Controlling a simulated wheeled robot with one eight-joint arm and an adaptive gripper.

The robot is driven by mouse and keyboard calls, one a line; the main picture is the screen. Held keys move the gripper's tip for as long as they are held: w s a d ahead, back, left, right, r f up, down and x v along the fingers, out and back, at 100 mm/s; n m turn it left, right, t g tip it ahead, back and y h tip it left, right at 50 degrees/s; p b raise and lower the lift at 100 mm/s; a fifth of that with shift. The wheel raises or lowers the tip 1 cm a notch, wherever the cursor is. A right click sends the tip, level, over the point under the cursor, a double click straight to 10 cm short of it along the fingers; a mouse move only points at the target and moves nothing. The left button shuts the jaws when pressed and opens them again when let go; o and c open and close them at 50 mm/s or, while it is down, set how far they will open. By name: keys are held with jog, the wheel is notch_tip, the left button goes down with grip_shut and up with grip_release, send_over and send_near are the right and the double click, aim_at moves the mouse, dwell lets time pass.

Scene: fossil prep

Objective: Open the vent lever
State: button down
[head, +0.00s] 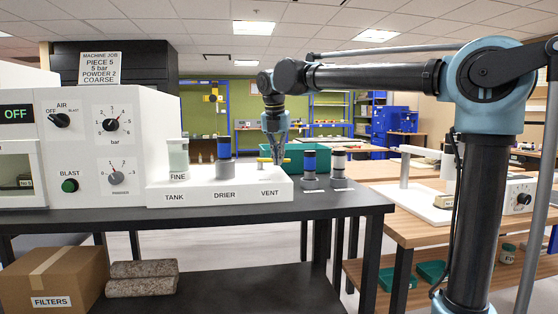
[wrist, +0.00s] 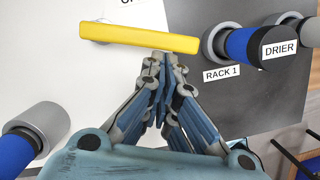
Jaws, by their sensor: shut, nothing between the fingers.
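The vent lever (head: 263,159) is a yellow bar on the white panel above the VENT label, on the bench at the machine's right end. In the wrist view the yellow lever (wrist: 140,38) runs nearly level across the upper left, and its post is mostly hidden beneath it. My gripper (head: 276,160) points down at the lever and covers its middle part in the head view. In the wrist view my gripper (wrist: 162,58) is shut and empty, with its tips at the lever's lower edge. I cannot tell whether they touch it.
A blue and grey drier canister (head: 224,162) stands left of the lever, and the FINE jar (head: 178,160) stands beyond it. Two racked canisters, one blue (head: 309,166) and one pale (head: 338,166), stand close to the right. The dark bench top (head: 345,200) is clear in front.

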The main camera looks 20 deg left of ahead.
jog(key=v, duration=0.9)
jog(key=shift+r, duration=0.25)
jog(key=shift+d, duration=0.15)
